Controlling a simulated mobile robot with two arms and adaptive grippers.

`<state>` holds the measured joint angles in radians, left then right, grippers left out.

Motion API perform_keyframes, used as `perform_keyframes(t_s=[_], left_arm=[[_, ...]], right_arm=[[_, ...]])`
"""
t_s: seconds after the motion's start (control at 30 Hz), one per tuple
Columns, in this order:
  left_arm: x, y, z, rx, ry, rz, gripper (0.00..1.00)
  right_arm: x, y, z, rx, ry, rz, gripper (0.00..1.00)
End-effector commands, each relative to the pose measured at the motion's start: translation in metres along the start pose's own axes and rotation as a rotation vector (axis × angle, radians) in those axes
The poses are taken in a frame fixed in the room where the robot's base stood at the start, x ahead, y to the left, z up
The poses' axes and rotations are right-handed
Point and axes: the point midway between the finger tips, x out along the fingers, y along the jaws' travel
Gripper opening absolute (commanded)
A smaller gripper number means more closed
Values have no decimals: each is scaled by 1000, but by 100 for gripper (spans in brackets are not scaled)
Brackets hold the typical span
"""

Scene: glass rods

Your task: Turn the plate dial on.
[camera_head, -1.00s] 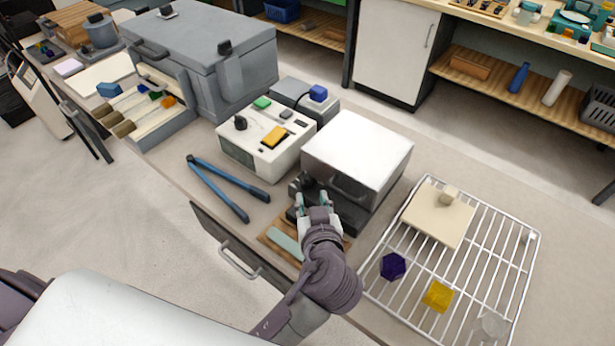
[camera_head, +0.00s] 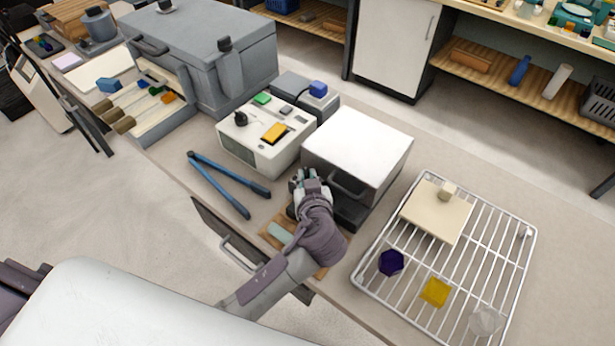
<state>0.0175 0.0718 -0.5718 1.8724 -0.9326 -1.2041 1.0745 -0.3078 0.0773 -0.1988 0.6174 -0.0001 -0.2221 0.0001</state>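A white box (camera_head: 357,142) with a handle on its front stands mid-bench on a dark base (camera_head: 349,212), which I take for the plate. A dark knob-like part at the base's left front corner is now mostly covered by my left gripper (camera_head: 304,176), so the dial and its setting cannot be read. The gripper's fingers are right at that spot, in front of the box. I cannot tell whether they touch the knob or how far apart they are. My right gripper is out of view.
Left of the box are a cream device (camera_head: 247,150) with coloured buttons and blue-handled tongs (camera_head: 222,180). A wooden board (camera_head: 272,232) with a pale green piece lies under my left arm. A wire rack (camera_head: 463,262) with a beige plate (camera_head: 437,212) and small blocks stands right.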

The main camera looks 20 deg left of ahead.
Motion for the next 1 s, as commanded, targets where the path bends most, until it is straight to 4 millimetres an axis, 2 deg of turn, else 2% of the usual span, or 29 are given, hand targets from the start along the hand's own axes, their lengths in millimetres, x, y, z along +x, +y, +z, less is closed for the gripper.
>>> perform_keyframes(t_s=[0.07,0.57,0.77,1.0], left_arm=[[0,0,0,0,0,0,0],[-1,-3,0,30,-1,66,0],[0,-8,-3,82,1,191,0],[1,-13,-6,170,2,396,0]], right_arm=[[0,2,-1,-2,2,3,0],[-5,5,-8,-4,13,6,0],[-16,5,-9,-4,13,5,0],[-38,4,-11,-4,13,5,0]])
